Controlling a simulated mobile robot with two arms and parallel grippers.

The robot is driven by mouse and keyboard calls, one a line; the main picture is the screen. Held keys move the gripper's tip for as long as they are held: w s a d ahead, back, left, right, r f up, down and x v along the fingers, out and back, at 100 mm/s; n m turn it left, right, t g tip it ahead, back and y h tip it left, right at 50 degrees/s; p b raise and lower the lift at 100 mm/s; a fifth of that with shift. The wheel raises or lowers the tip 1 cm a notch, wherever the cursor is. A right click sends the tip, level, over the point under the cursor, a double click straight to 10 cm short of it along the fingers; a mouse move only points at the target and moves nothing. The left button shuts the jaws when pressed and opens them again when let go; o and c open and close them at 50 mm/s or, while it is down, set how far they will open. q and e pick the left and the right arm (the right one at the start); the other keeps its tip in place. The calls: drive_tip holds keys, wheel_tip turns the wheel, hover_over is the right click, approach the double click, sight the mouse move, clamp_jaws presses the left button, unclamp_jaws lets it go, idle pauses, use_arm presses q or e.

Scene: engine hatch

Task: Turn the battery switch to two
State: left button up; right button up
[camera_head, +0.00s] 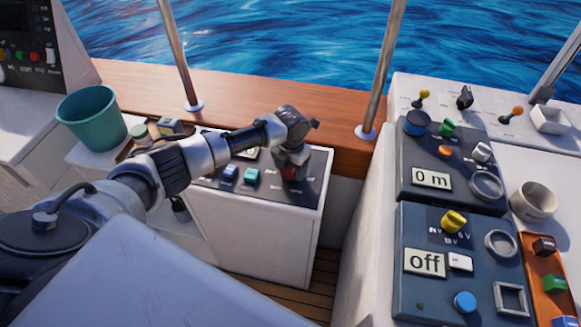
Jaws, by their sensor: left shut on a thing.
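My left arm reaches in from the left over the white console (262,232) with a dark top panel. My left gripper (293,160) points down at the right part of that panel. It is shut on a red knob (289,174), which looks like the battery switch. The fingers hide most of the knob, and its marks and setting cannot be read. My right gripper is not in view.
A teal bucket (92,118) stands at the left. Metal rail posts (179,55) rise from the wooden ledge behind.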

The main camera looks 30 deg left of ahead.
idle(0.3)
use_arm(q)
drive_tip(key=o, duration=0.9)
wheel_tip(320, 180, up, 11)
drive_tip(key=shift+f, duration=0.15)
idle(0.5)
